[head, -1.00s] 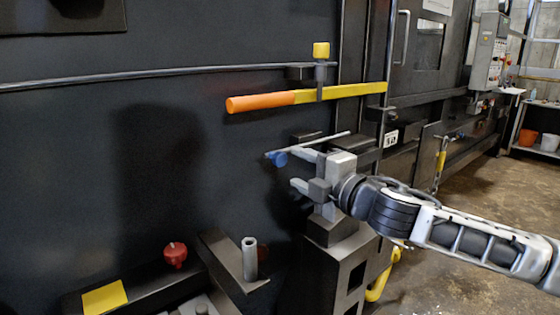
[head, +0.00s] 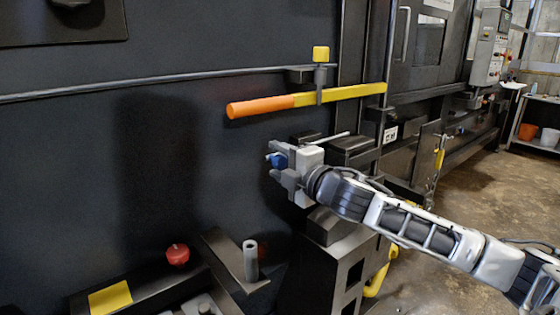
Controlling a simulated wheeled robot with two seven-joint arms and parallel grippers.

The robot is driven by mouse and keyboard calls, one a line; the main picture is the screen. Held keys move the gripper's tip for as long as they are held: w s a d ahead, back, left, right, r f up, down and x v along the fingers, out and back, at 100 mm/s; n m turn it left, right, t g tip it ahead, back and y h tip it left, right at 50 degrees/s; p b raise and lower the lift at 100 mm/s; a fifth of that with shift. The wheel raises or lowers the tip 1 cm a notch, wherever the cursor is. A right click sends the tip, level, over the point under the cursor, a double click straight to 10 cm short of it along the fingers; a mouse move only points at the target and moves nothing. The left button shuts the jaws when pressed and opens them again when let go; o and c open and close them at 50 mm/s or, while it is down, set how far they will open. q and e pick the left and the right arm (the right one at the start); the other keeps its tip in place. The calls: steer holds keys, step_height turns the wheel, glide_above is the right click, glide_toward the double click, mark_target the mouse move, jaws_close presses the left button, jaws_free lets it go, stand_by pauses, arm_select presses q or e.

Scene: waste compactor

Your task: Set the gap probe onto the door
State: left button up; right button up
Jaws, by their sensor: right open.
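The gap probe appears to be the thin grey rod (head: 335,137) with a blue knob (head: 278,161), in front of the dark panel in the head view. My right gripper (head: 273,164) is open, with its fingers at the blue knob, one above and one below it in the picture. I cannot tell whether they touch it. The gripper hides the middle of the rod, and what supports the probe is unclear. The large dark panel (head: 190,140) fills the left; I cannot tell whether it is the door. My left gripper is not in view.
An orange-and-yellow bar (head: 300,100) crosses the panel above my gripper, under a yellow knob (head: 321,53). Below are a red knob (head: 177,255), an upright grey tube (head: 250,260) and a yellow plate (head: 110,297). Open floor (head: 470,220) lies to the right.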

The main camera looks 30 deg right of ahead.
steer(key=shift+c, duration=0.3)
jaws_close()
steer(key=d, duration=0.6)
steer(key=shift+w+d+b, duration=0.25)
steer(key=shift+b, duration=0.05)
steer(key=shift+o, duration=0.3)
jaws_free()
steer(key=shift+d, duration=0.1)
arm_select(q)
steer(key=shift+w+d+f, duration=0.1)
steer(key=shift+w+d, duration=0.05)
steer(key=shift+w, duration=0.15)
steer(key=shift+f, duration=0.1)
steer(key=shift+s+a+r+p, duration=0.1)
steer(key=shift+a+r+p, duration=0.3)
steer(key=shift+p, duration=0.85)
arm_select(e)
steer(key=s+d, duration=0.1)
steer(key=s, duration=1.5)
